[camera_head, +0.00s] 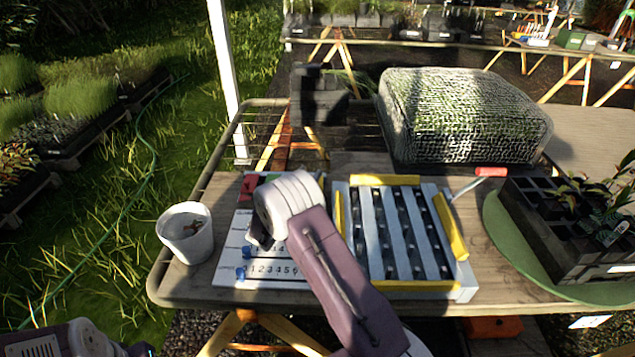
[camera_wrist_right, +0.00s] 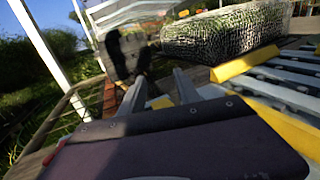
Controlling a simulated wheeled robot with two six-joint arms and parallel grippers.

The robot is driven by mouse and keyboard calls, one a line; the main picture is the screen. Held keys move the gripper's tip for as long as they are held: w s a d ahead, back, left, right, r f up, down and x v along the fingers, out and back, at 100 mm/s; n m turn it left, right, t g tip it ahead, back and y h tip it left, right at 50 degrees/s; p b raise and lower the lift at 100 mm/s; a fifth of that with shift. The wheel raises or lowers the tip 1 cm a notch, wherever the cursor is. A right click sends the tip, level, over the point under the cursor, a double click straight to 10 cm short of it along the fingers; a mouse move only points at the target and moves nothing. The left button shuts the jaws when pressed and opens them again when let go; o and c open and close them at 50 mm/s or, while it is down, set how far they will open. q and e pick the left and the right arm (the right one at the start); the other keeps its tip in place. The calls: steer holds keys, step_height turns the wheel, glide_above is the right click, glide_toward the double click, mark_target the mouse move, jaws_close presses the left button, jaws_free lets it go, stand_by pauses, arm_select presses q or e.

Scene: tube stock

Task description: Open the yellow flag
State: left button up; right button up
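A white board (camera_head: 228,262) with printed number rows, blue pegs (camera_head: 241,272) and a red flag-like piece (camera_head: 249,184) lies on the table. A small green piece (camera_head: 272,177) shows beside the red one. My right arm covers much of the board's middle and right part. My right gripper (camera_wrist_right: 160,85) is over the board with its two fingers apart. A small yellow patch (camera_wrist_right: 162,103) shows between the fingers in the wrist view; I cannot tell if it is the yellow flag or if the fingers touch it.
A grey slatted rack (camera_head: 418,240) with yellow edge bars stands right of the board. A white cup (camera_head: 186,236) is at the left. A mesh-covered tray (camera_head: 462,118) stands behind; a black pot tray (camera_head: 560,235) sits on a green oval mat (camera_head: 510,250) at right.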

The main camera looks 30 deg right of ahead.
steer(key=f, duration=0.3)
steer(key=f+b, duration=0.1)
steer(key=f, duration=0.3)
steer(key=shift+s+d+f, duration=0.1)
steer(key=shift+d, duration=0.1)
steer(key=b+x, duration=0.1)
steer(key=x, duration=0.5)
steer(key=shift+d+f, duration=0.15)
steer(key=shift+w+d, duration=0.4)
steer(key=shift+w, duration=0.1)
jaws_close()
